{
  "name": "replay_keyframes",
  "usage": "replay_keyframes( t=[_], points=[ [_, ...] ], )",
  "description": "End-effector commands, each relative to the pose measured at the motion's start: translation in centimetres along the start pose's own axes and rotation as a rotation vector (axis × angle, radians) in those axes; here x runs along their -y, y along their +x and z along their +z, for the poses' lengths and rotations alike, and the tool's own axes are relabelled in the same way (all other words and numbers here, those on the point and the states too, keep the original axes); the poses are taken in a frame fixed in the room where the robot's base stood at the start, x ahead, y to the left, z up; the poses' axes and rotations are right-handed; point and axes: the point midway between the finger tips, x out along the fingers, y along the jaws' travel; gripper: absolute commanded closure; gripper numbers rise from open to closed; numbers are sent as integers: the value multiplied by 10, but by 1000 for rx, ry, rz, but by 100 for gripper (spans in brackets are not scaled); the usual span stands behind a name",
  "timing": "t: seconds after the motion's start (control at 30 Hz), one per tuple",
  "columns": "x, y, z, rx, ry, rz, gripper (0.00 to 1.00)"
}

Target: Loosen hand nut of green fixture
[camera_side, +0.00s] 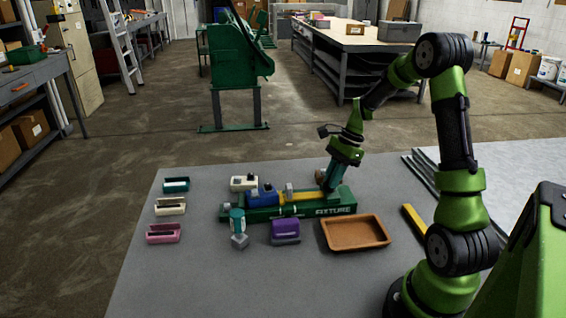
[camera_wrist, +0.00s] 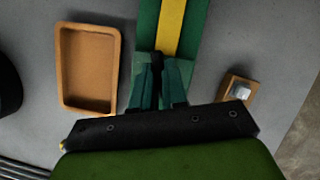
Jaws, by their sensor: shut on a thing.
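The green fixture (camera_side: 262,213) lies across the grey table and carries the word FIXTURE. A yellow bar (camera_side: 302,197) runs along its top, with a blue block (camera_side: 264,195) towards its left part. My gripper (camera_side: 329,187) points down at the fixture's right end. In the wrist view my gripper (camera_wrist: 159,72) has its teal fingers close together around a small dark piece (camera_wrist: 157,58), which seems to be the hand nut. It sits at the end of the yellow strip. The fingers hide most of it, and its turn cannot be told.
A brown tray (camera_side: 357,234) stands in front of the fixture's right end. A brown block with a pale top (camera_wrist: 238,89) is close beside the fixture. A purple block (camera_side: 285,231) and a teal-and-grey piece (camera_side: 237,222) stand in front. Coloured holders (camera_side: 163,233) line the left.

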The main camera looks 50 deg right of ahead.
Motion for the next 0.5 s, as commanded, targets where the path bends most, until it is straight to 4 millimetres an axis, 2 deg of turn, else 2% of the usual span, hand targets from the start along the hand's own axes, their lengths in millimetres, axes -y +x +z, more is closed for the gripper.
replay_keyframes(
  t=[0.5],
  points=[
    [3, 4, -1, -4, -457, 192, 100]
  ],
)
